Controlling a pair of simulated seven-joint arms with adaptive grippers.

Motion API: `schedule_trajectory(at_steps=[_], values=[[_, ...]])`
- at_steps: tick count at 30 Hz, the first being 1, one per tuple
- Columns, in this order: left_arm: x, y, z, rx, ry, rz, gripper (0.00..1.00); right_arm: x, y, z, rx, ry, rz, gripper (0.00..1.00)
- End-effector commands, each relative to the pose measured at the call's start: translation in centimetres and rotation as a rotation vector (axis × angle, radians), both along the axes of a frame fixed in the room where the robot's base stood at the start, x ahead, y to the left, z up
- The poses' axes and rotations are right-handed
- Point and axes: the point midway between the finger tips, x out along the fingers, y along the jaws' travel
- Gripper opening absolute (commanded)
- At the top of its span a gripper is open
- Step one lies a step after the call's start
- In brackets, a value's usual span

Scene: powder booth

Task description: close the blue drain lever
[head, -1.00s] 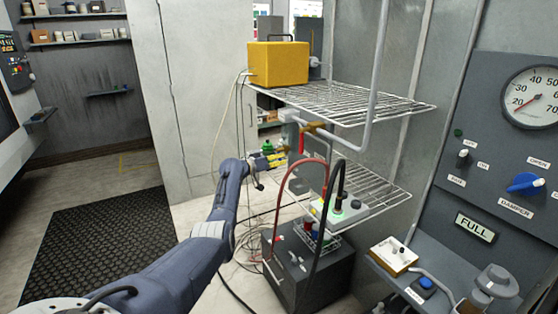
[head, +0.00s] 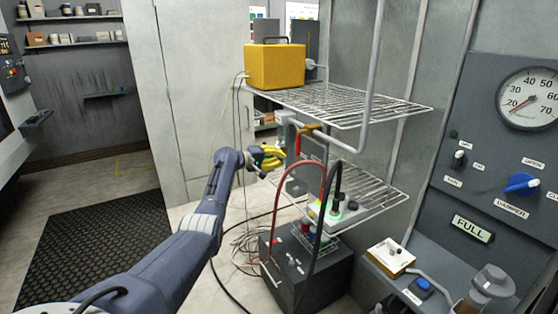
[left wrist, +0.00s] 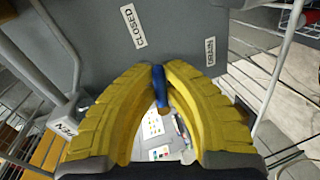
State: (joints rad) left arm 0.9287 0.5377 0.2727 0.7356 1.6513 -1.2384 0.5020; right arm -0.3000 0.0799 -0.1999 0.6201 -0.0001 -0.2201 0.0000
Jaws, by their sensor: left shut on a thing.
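My left gripper (head: 268,157) is at the grey fittings left of the wire rack in the head view. In the left wrist view its yellow fingers (left wrist: 158,72) are shut on the blue drain lever (left wrist: 158,92), with their tips meeting near its upper end. The fingers hide part of the lever. A "CLOSED" label (left wrist: 132,26) is above and left of the lever, and an "OPEN" label (left wrist: 66,130) is at lower left. Another label (left wrist: 210,51) is at upper right. I cannot make out the blue lever in the head view. My right gripper is not in view.
A wire rack (head: 350,105) holds a yellow box (head: 275,66) on its upper shelf. A red-handled valve (head: 298,145) sits close to my left gripper. Red and black hoses rise from a dark box (head: 305,275) below. A gauge panel (head: 500,150) stands at the right.

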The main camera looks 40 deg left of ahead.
Motion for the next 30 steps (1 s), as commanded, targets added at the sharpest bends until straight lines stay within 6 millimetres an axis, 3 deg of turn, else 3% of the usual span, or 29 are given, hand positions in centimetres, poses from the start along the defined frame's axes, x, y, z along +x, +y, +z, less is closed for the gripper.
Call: schedule_trajectory(at_steps=[12,29,30], values=[[-0.04,0.07,0.71,-0.156,0.073,0.002,0.0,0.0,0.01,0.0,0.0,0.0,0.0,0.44],[-0.05,0.1,0.82,-0.178,0.082,0.002,0.0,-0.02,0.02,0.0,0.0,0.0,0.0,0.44],[-0.05,0.1,0.82,-0.178,0.082,0.003,0.12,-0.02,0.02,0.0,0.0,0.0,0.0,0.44]])
